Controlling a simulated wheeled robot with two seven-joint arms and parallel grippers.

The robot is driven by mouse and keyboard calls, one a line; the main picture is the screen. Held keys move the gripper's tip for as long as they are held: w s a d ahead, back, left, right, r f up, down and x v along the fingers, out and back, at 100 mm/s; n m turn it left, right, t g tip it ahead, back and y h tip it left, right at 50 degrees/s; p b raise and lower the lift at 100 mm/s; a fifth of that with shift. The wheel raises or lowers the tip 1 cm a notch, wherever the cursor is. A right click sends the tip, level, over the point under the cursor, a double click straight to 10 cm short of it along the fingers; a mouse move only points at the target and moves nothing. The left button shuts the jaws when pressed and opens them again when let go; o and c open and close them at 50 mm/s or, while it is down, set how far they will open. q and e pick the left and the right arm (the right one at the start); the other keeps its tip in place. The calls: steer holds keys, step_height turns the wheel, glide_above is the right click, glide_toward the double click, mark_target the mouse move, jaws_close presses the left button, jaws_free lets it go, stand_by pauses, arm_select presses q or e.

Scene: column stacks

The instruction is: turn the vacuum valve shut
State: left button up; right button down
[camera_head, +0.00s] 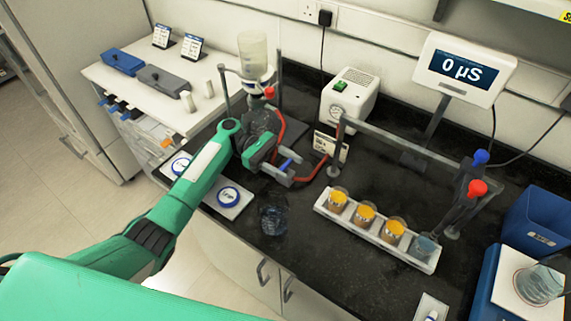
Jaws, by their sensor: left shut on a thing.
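My left gripper (287,172) reaches in from the left over the black bench. It is shut around a small blue handle (289,163), which looks like the vacuum valve's lever. The jaws and wrist hide most of the valve body, so I cannot tell the handle's exact angle. Red tubing (318,168) runs from beside the jaws toward the white vacuum pump (350,97), which has a green switch and a round gauge. More red tubing (281,122) curves behind my wrist near a stand with an upturned clear bottle (253,55). My right gripper is not in view.
A white rack (377,236) with several amber-filled beakers stands right of the jaws. A clear glass vessel (273,214) is close in front. A frame with red and blue knobs (478,187) stands right; a meter (463,69) reading 0 µS stands behind.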

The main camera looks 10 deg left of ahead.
arm_select(q)
steer(key=o, duration=1)
